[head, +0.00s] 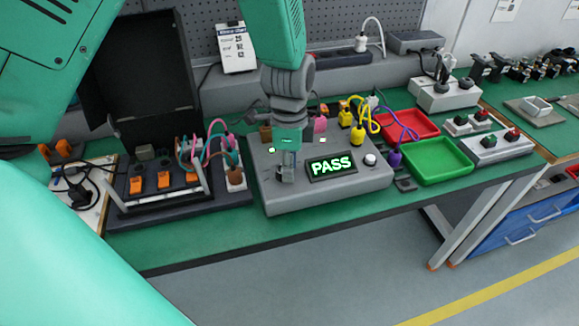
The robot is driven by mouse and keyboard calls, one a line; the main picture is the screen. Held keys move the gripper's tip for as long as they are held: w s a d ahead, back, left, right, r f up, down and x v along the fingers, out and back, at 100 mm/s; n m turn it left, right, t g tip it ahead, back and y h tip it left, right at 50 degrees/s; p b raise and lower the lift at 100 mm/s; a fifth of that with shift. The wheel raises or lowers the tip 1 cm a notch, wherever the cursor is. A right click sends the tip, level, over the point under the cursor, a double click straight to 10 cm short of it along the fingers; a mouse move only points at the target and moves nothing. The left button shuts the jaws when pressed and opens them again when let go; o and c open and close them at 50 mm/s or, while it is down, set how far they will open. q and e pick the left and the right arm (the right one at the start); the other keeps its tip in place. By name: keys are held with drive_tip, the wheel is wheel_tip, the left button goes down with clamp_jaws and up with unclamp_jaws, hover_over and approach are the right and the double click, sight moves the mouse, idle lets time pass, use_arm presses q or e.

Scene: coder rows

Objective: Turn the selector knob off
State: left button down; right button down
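A grey tester box (335,195) stands on the green bench, its display (331,166) lit with "PASS" in green. A round white button (370,159) sits to the right of the display. My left gripper (287,176) points down over the left part of the box's top, just left of the display. Its fingertips are at or very near the panel. I cannot make out the selector knob; the gripper may be hiding it. The fingers show as one narrow shape, so their opening is unclear. My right gripper is not in view.
A black open-lidded fixture (162,190) with orange parts stands left of the box. A red tray (408,124) and a green tray (437,160) lie to the right. Yellow plugs (345,115) and cables crowd the box's back edge. The bench front is clear.

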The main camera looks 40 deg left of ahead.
use_arm(q)
drive_tip(key=shift+s+a+f, duration=0.15)
drive_tip(key=shift+s+a, duration=0.1)
drive_tip(key=shift+a, duration=0.25)
drive_tip(key=shift+s+a+f, duration=0.15)
drive_tip(key=shift+s+a, duration=0.05)
drive_tip(key=shift+a, duration=0.25)
drive_tip(key=shift+d, duration=0.1)
drive_tip(key=shift+w+d, duration=0.15)
drive_tip(key=shift+d, duration=0.05)
idle(0.6)
drive_tip(key=c, duration=1.2)
unclamp_jaws()
drive_tip(key=shift+w+d, duration=0.1)
drive_tip(key=shift+r, duration=0.1)
drive_tip(key=r, duration=1.1)
drive_tip(key=shift+w+r, duration=0.35)
